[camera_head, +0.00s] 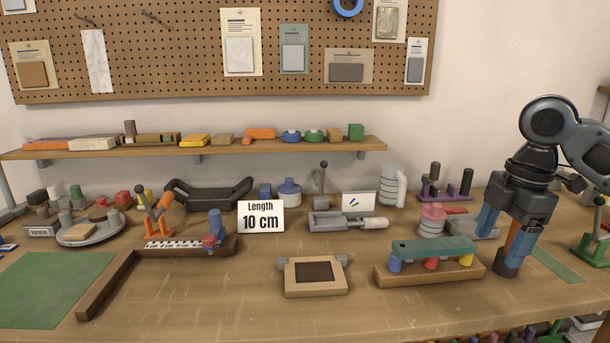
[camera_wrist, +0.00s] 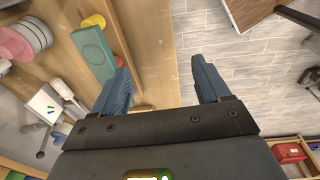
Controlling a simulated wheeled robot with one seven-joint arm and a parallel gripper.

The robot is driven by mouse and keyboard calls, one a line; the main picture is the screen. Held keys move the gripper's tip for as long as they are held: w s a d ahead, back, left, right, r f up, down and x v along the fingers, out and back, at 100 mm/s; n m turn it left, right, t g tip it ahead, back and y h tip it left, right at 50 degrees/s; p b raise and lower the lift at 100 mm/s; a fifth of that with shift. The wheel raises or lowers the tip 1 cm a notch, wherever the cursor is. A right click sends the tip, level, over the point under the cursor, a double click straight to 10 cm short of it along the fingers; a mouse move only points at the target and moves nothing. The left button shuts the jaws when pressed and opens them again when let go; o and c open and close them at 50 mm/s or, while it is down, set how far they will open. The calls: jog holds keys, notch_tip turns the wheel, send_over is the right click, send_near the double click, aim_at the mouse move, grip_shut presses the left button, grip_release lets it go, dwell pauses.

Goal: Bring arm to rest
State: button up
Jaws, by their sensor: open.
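My gripper (camera_head: 498,243) is at the right of the bench in the head view, fingers pointing down, beside the right end of a wooden block with a green top (camera_head: 434,248). In the wrist view my gripper (camera_wrist: 162,70) has its two blue fingers spread wide, with nothing held between them. The bench edge and floor show through the gap. The green-topped block also shows in the wrist view (camera_wrist: 94,52), close to the left finger. I cannot tell the exact height of the fingertips above the bench.
Several tools and fixtures crowd the bench (camera_head: 220,310): a wooden frame (camera_head: 315,290), a "10 cm" card (camera_head: 261,217), a grey plate (camera_head: 90,236) and a green clamp (camera_head: 592,246). A shelf (camera_head: 230,147) runs behind. The front strip of the bench is mostly clear.

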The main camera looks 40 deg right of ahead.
jog(key=w+a+m+t+y, duration=0.3)
jog(key=w+a+t, duration=0.5)
jog(key=w+a, duration=1.05)
jog(key=w+a+m+t+y, duration=0.2)
jog(key=a+m+t, duration=0.4)
jog(key=a, duration=0.7)
jog(key=s+a+f+m+h, duration=0.3)
jog(key=s+f+m, duration=0.1)
jog(key=s+f, duration=0.4)
jog(key=s+a+f+m+h, duration=0.3)
jog(key=s+f, duration=0.2)
jog(key=s, duration=0.5)
jog(key=s+d+n, duration=0.1)
jog(key=s+n, duration=0.1)
jog(key=s, duration=0.8)
jog(key=s+d+n, duration=0.2)
jog(key=s, duration=0.9)
jog(key=shift+s+d+r+y, duration=0.25)
jog(key=shift+s+r+y, duration=0.05)
jog(key=shift+r, duration=0.05)
